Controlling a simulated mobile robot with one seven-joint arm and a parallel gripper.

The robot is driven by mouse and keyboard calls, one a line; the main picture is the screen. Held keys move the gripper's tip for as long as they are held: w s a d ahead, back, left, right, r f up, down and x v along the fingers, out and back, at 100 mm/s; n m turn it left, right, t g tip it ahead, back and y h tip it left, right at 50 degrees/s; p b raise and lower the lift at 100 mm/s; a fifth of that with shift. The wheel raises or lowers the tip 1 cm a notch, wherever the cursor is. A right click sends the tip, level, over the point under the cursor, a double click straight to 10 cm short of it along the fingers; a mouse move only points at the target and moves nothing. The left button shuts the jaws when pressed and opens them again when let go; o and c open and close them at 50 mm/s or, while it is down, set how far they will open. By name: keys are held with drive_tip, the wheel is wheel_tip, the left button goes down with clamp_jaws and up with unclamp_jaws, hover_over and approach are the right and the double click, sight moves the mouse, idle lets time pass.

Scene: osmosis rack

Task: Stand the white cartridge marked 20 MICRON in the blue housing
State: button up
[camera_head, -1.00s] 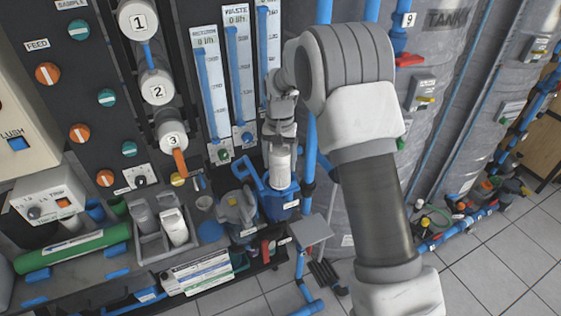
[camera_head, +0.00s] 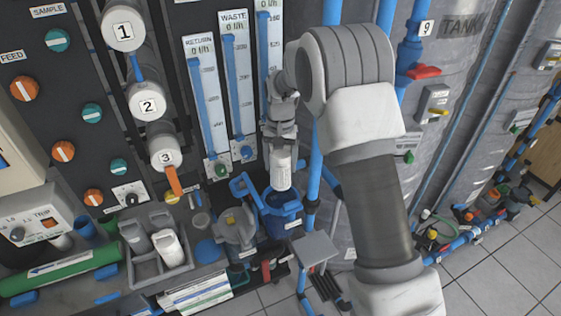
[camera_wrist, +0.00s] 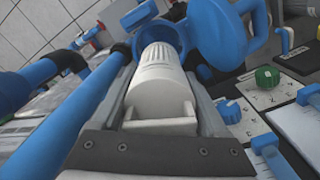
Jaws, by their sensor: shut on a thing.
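My gripper (camera_head: 281,138) is shut on a white cartridge (camera_head: 281,170) and holds it upright, lower end down. The blue housing (camera_head: 284,226) stands directly below, with its mouth open upward. The cartridge's lower end overlaps the mouth in the head view; I cannot tell whether it is just above or slightly inside. In the wrist view the ribbed cartridge (camera_wrist: 160,85) lies between the two fingers of my gripper (camera_wrist: 163,98), and its far end points at the round opening of the housing (camera_wrist: 160,30). The 20 MICRON marking is not readable.
A grey tray (camera_head: 150,275) holds other cartridges, grey and white. A small grey plate (camera_head: 315,249) sits at lower right.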

drive_tip(key=shift+f+b, duration=6.1)
drive_tip(key=shift+f, duration=4.05)
drive_tip(key=o, duration=1.4)
wheel_tip(320, 180, up, 17)
drive_tip(key=shift+f+p, duration=0.1)
drive_tip(key=shift+p, duration=1.05)
drive_tip(key=shift+r, duration=0.3)
